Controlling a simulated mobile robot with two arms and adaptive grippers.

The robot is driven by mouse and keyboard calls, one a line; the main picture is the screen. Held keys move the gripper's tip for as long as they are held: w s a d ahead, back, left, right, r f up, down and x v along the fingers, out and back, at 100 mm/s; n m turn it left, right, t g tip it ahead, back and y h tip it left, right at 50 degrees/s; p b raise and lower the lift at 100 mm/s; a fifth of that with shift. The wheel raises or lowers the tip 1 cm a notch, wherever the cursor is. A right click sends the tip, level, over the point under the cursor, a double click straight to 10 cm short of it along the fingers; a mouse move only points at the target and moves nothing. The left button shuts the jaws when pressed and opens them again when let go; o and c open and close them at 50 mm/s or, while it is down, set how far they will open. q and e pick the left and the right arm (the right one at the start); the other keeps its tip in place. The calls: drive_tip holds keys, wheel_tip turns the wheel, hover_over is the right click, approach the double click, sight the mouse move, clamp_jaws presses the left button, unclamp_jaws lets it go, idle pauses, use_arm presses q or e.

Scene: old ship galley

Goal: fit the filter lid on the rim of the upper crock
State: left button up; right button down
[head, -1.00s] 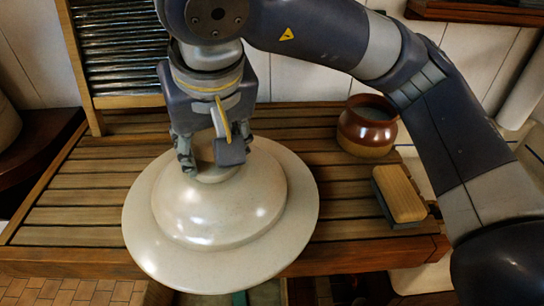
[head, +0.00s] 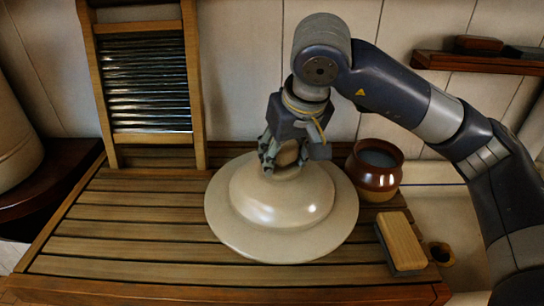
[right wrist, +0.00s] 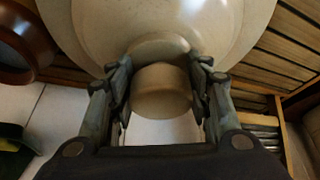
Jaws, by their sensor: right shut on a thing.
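The filter lid (head: 250,230) is a wide cream disc with a raised dome and a knob. My right gripper (head: 284,160) is shut on the lid's knob from above; the right wrist view shows the knob (right wrist: 161,92) between both fingers. The lid is roughly level over the slatted wooden board; I cannot tell whether it touches the board. A large cream rounded vessel (head: 14,140), probably the crock, is cut off at the left edge of the head view. Its rim is out of view. My left gripper is not in view.
A brown glazed pot (head: 374,178) stands close to the lid's right, with a wooden-backed brush (head: 402,242) in front of it. A washboard (head: 150,85) leans on the wall behind. The slatted board (head: 130,228) is clear on its left side.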

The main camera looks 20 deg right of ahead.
sight(288, 167)
drive_tip(key=shift+w+d+r, duration=0.15)
drive_tip(key=shift+w+d, duration=0.2)
drive_tip(key=shift+d, duration=0.05)
drive_tip(key=shift+w+d+f+p, duration=0.15)
drive_tip(key=shift+f+p, duration=0.1)
drive_tip(key=shift+p, duration=0.15)
wheel_tip(288, 167, down, 3)
drive_tip(key=shift+r+p, duration=0.2)
drive_tip(key=shift+p, duration=0.3)
drive_tip(key=shift+f, duration=0.3)
drive_tip(key=shift+f, duration=0.15)
drive_tip(key=c, duration=0.8)
unclamp_jaws()
